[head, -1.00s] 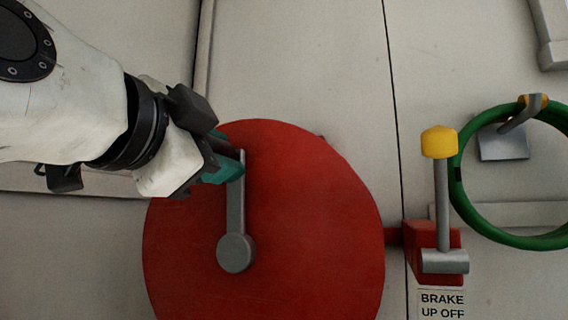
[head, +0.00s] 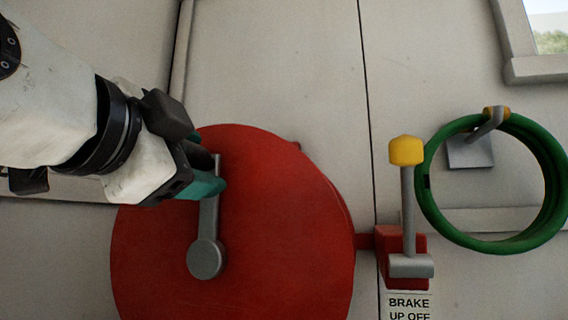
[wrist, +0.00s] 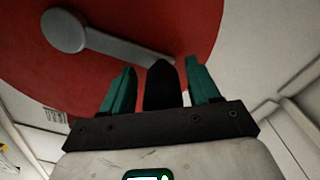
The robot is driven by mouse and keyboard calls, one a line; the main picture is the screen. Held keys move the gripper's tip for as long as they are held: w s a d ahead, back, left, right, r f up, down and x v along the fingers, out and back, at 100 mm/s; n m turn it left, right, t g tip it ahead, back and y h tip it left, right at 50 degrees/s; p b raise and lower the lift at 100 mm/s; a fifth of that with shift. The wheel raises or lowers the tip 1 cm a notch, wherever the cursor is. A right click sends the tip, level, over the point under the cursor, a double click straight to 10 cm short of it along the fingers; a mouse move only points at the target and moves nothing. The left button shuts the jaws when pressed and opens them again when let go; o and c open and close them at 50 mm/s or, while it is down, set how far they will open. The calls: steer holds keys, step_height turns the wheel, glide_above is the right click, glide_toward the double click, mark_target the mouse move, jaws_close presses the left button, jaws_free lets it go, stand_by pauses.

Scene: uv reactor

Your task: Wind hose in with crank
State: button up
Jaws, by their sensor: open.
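The red hose reel disc (head: 270,230) stands on the pale wall, with a grey crank arm (head: 208,222) rising nearly upright from its round hub (head: 207,259). My gripper (head: 208,184) is at the upper end of the crank. In the wrist view the crank arm (wrist: 120,47) runs from the hub to my open gripper (wrist: 160,80). A dark upright piece (wrist: 163,86), apparently the crank handle, stands between the two teal fingers, with gaps visible on both sides. In the head view my gripper hides the handle. No hose shows on the disc's face.
Right of the reel stands a brake lever (head: 408,205) with a yellow knob, pointing up from a red block. Its label (head: 409,307) reads "BRAKE UP OFF". A green ring (head: 490,245) hangs on a wall hook farther right. Plain wall lies above the reel.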

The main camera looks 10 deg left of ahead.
steer(key=s+b, duration=0.2)
steer(key=s, duration=0.8)
steer(key=shift+s+a+b, duration=0.3)
steer(key=shift+s+a, duration=0.1)
steer(key=shift+a, duration=0.05)
